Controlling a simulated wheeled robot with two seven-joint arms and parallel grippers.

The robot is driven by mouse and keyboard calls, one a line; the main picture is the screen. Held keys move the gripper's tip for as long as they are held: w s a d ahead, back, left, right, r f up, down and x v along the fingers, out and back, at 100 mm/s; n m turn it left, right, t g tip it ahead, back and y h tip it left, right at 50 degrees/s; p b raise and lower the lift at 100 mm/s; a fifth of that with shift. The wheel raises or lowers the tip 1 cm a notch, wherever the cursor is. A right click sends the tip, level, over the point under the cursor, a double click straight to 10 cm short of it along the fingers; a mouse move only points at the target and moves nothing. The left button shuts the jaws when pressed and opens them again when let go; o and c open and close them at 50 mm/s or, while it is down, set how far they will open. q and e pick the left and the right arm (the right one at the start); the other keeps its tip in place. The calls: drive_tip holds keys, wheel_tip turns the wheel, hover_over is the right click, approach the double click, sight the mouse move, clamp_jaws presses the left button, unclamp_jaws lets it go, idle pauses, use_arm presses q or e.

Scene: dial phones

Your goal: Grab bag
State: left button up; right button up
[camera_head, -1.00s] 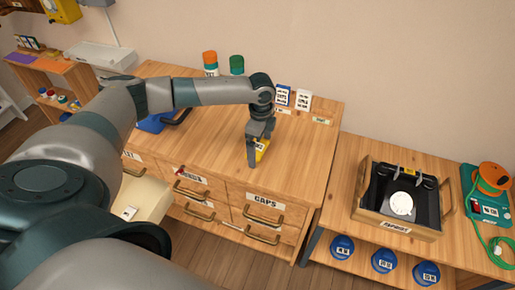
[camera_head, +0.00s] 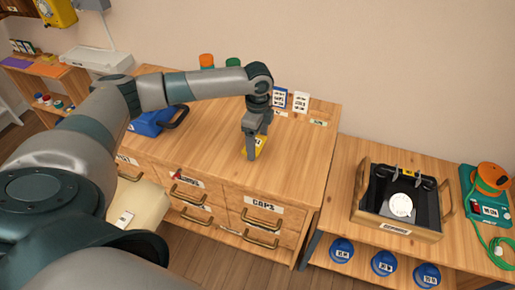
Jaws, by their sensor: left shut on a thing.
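My left gripper (camera_head: 257,143) points down over the wooden cabinet top, right of its middle. It is shut on a small yellow item (camera_head: 262,144) with a dark-and-white label, likely the bag. The fingers partly hide the item, and I cannot tell whether it still touches the cabinet top. My right gripper is not in view.
The cabinet top (camera_head: 300,150) is mostly clear. A blue object with a dark handle (camera_head: 152,122) lies behind my left arm. Label cards (camera_head: 301,101) stand at the back. A wooden tray (camera_head: 398,230) sits right.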

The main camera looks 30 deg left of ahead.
use_arm(q)
drive_tip(key=s+d+r+b, duration=0.2)
drive_tip(key=s+d+r, duration=0.2)
drive_tip(key=d+r, duration=0.3)
drive_tip(key=shift+d+r, duration=0.15)
drive_tip(key=shift+d, duration=1.8)
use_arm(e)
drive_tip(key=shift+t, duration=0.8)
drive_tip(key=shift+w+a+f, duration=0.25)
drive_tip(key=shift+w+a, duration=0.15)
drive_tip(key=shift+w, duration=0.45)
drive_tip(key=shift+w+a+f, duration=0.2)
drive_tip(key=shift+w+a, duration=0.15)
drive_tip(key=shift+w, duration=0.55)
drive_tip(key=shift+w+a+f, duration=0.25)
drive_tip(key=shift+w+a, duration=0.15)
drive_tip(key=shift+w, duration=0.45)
use_arm(q)
drive_tip(key=shift+s, duration=0.15)
